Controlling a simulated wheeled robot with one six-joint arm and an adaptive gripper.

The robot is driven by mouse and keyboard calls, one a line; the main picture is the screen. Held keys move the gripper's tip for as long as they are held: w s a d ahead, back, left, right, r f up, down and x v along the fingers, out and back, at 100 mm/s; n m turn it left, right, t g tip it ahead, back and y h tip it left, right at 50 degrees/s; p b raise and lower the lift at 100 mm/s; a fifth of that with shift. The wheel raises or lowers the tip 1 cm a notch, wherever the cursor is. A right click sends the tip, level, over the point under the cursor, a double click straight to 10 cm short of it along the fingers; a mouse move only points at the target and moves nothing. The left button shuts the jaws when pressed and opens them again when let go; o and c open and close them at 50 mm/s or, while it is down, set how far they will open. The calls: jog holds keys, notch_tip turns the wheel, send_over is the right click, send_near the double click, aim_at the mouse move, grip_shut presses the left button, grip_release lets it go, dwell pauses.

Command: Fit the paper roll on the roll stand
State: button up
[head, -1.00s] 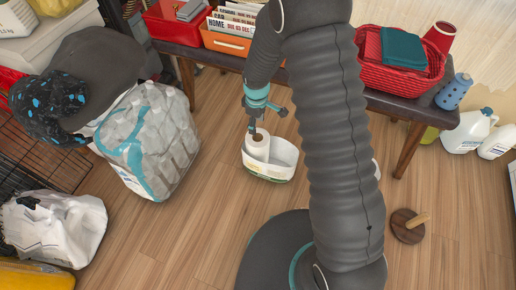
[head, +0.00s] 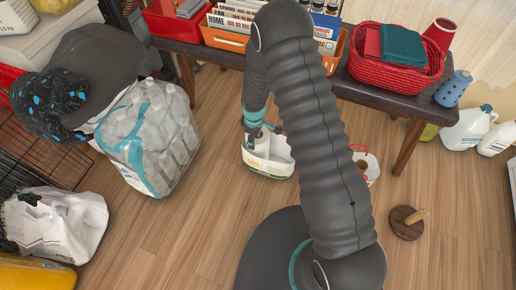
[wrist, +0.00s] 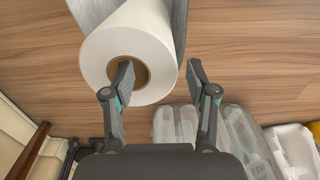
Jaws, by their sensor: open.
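The white paper roll (wrist: 143,48) stands in a white bin (head: 276,168) on the floor, its brown core facing the wrist camera. In the wrist view my gripper (wrist: 160,76) is open, with the left fingertip over the core and the right fingertip outside the roll's edge. The roll's wall lies between them in the picture; I cannot tell whether they touch it. The roll stand (head: 405,224), a dark round wooden base with a light peg, rests on the floor at right.
A dark bench (head: 345,88) holds a red basket (head: 380,80) and an orange file box (head: 228,40). A bottle pack (head: 150,140) and a white bag (head: 55,225) stand at left. A red-handled white container (head: 373,165) is partly hidden by my arm. Floor near the stand is clear.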

notch_tip(320, 180, down, 4)
jog(key=shift+f, duration=0.15)
jog(key=shift+s, duration=0.1)
grip_shut()
